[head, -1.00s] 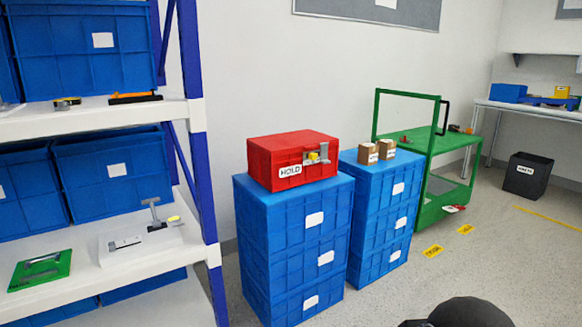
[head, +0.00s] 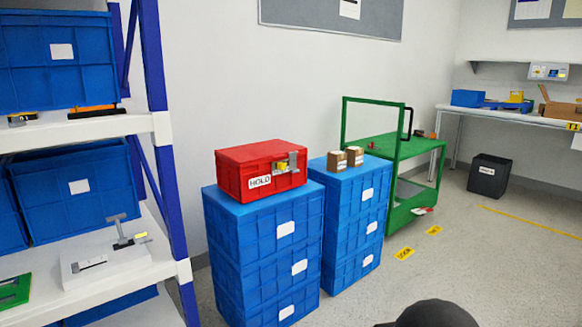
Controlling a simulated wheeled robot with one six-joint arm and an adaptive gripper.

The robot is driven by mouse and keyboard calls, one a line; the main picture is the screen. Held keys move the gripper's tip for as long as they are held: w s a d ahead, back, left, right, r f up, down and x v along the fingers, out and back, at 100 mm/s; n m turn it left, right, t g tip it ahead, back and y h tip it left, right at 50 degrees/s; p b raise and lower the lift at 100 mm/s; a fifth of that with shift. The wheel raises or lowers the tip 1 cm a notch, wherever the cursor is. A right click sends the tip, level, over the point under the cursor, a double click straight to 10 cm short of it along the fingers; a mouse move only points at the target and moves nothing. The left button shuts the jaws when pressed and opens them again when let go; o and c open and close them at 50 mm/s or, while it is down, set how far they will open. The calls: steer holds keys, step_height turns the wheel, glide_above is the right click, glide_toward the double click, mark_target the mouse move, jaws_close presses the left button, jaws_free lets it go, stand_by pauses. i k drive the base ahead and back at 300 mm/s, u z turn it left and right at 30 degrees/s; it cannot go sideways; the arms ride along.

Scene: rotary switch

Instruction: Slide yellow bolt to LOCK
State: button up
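A small yellow part (head: 282,167) sits beside a grey metal latch (head: 292,161) on the front of a red box labelled HOLD (head: 230,178). No LOCK marking is readable. My gripper is not in view; only a dark rounded part of my own body shows at the bottom edge.
The red box stands on a blue crate stack (head: 250,228), beside another stack (head: 345,190) bearing small cartons. A blue-posted shelf (head: 158,100) stands at left. A green cart (head: 408,187), a black bin (head: 488,176) and a workbench are behind right. Floor at front right is clear.

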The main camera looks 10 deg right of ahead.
mark_target(281, 166)
steer(key=z, duration=0.55)
steer(key=k, duration=1.3)
steer(key=u, duration=0.15)
steer(key=i, duration=0.55)
steer(key=u, duration=0.8)
steer(key=i, duration=1.2)
steer(key=z, duration=0.5)
